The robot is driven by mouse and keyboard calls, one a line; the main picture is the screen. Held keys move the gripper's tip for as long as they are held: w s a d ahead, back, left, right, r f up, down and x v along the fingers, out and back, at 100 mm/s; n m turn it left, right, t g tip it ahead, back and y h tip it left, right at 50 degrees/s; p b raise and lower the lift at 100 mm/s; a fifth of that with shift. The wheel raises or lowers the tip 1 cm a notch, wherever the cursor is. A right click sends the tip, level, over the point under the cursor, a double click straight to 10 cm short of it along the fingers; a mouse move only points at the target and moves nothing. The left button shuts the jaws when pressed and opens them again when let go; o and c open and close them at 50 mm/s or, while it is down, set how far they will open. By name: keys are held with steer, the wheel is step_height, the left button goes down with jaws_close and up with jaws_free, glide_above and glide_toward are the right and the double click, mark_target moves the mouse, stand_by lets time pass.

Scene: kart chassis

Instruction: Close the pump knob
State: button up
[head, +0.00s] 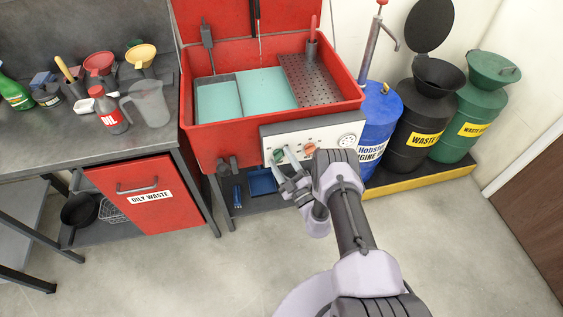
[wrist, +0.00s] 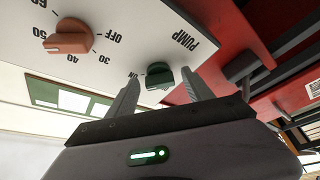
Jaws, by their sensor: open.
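The green pump knob (wrist: 160,78) sits on the white control panel (wrist: 115,20) beside the upside-down word PUMP. An "ON" mark shows at its left, partly behind a finger. In the wrist view my gripper (wrist: 161,86) is open, with one finger on each side of the knob. Gaps show between the fingers and the knob, so it is not gripped. In the head view my gripper (head: 286,170) is at the left part of the panel (head: 332,128), and the green knob (head: 279,155) is partly covered by it.
An orange dial (wrist: 68,37) is beside the pump knob on the panel, left in the wrist view. The panel is on the front of a red parts washer (head: 228,137). A blue drum (head: 377,110) stands to the right. Open floor lies in front.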

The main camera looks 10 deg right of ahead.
jaws_close()
steer(key=shift+n, duration=0.4)
steer(key=n+g, duration=0.1)
steer(key=n, duration=0.2)
steer(key=n+g, duration=0.1)
steer(key=n, duration=0.2)
steer(key=n+g, duration=0.1)
steer(key=n, duration=0.1)
steer(key=shift+d+r+n, duration=0.15)
steer(key=shift+r+n, duration=0.15)
steer(key=shift+n, duration=0.1)
steer(key=n+g+p, duration=0.1)
steer(key=n, duration=0.2)
steer(key=shift+r+n+g, duration=0.15)
steer(key=shift+n+g, duration=0.25)
steer(key=shift+n+g+h+p, duration=0.4)
steer(key=shift+n+h+p, duration=0.45)
steer(key=shift+n, duration=0.65)
steer(key=shift+h, duration=0.25)
